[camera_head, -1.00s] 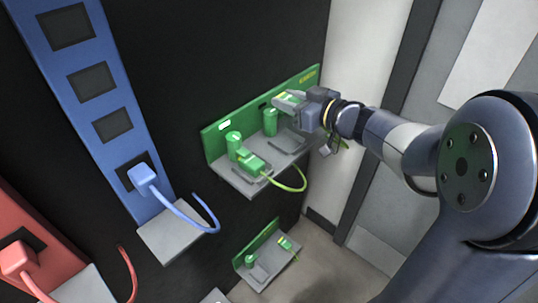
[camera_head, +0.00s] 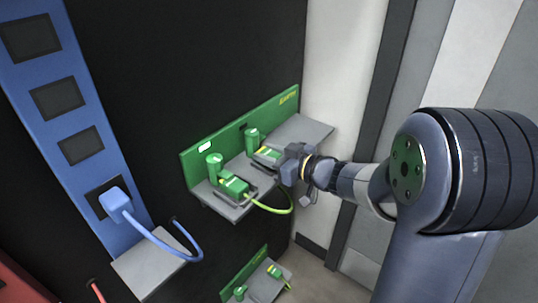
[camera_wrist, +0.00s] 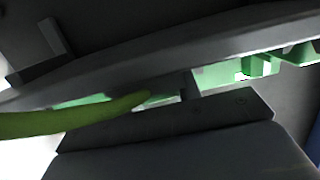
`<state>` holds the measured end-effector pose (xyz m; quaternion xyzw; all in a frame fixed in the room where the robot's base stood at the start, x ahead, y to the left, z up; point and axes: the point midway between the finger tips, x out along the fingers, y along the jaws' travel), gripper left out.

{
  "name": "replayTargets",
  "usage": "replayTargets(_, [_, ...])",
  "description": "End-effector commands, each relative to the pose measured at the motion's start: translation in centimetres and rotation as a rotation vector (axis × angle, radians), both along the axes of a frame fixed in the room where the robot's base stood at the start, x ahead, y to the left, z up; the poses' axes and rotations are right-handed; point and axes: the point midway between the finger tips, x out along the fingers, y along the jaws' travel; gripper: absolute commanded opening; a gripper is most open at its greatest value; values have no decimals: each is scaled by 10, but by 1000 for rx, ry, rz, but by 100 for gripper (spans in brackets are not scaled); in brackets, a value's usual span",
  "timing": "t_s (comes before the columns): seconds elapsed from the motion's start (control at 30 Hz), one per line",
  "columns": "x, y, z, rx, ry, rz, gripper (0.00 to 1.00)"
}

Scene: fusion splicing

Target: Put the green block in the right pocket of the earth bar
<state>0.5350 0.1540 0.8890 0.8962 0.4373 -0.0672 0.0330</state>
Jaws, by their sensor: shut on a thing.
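The earth bar (camera_head: 278,113) is a green back plate with a grey shelf below it, on the black panel. My gripper (camera_head: 278,160) is shut on the green block (camera_head: 266,153) from its right end. The block is low at the right pocket, beside the right green post (camera_head: 252,141). Whether it is fully seated there cannot be told, as my gripper hides part of it. Another green block (camera_head: 234,185) with a yellow-green cable is in the left pocket. The wrist view shows a yellow-green cable (camera_wrist: 75,120) and dark edges close up; the held block is not clear there.
The cable loop (camera_head: 280,206) hangs in front of the shelf, below my gripper. A lower green bar (camera_head: 246,274) carries a smaller green piece. A blue bar (camera_head: 72,110) with a plugged blue block (camera_head: 115,200) stands left. The shelf's right end (camera_head: 305,130) is bare.

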Motion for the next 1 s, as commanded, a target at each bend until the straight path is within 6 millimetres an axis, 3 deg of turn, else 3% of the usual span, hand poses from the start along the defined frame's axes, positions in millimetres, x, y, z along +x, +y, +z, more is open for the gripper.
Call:
replayTargets(0.13, [0,0,-3,1,1,0,9])
replayTargets(0.17, [0,0,-4,1,1,0,33])
replayTargets(0.4, [0,0,-3,0,0,0,53])
replayTargets(0.7, [0,-1,2,0,-2,-1,54])
replayTargets(1.0, [-31,-43,11,0,0,-7,54])
